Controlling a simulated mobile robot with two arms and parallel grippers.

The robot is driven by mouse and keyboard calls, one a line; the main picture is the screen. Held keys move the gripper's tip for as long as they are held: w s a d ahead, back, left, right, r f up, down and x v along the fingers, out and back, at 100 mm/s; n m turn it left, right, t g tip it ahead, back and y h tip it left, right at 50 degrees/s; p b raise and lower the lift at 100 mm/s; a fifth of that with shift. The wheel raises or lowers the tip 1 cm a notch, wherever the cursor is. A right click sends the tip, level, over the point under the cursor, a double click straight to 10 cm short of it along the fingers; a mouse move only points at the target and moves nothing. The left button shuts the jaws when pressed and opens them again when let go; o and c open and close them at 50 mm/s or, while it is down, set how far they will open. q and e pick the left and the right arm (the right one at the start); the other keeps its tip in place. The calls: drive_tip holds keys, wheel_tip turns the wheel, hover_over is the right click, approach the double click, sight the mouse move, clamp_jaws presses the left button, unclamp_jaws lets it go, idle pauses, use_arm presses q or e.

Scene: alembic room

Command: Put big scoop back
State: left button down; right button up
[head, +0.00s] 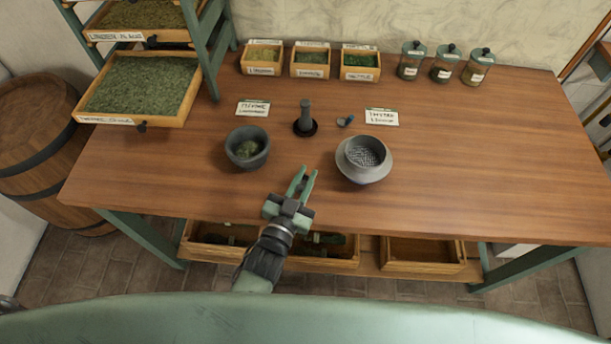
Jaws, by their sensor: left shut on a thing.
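My left gripper (303,178) is over the front edge of the table, between the dark mortar bowl and the pale grey bowl. Its pale green fingers point away from me. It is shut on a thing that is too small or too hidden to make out. I cannot clearly identify a big scoop. A small dark blue-green thing, perhaps a scoop (345,121), lies on the table between a dark upright pestle-like piece (305,117) and a label card (382,117). My right gripper is not in view.
The mortar bowl (247,148) holds some green stuff. The grey bowl (363,160) stands right of the gripper. Herb boxes (310,63) and lidded jars (443,64) line the back. A tray rack (139,88) stands left. The table's right side (490,160) is clear.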

use_arm(q)
drive_tip(key=shift+f, duration=0.2)
drive_tip(key=c, duration=1.4)
unclamp_jaws()
drive_tip(key=shift+r, duration=0.1)
drive_tip(key=shift+r, duration=0.25)
drive_tip(key=b+v, duration=0.2)
drive_tip(key=v, duration=1)
drive_tip(key=shift+f, duration=0.1)
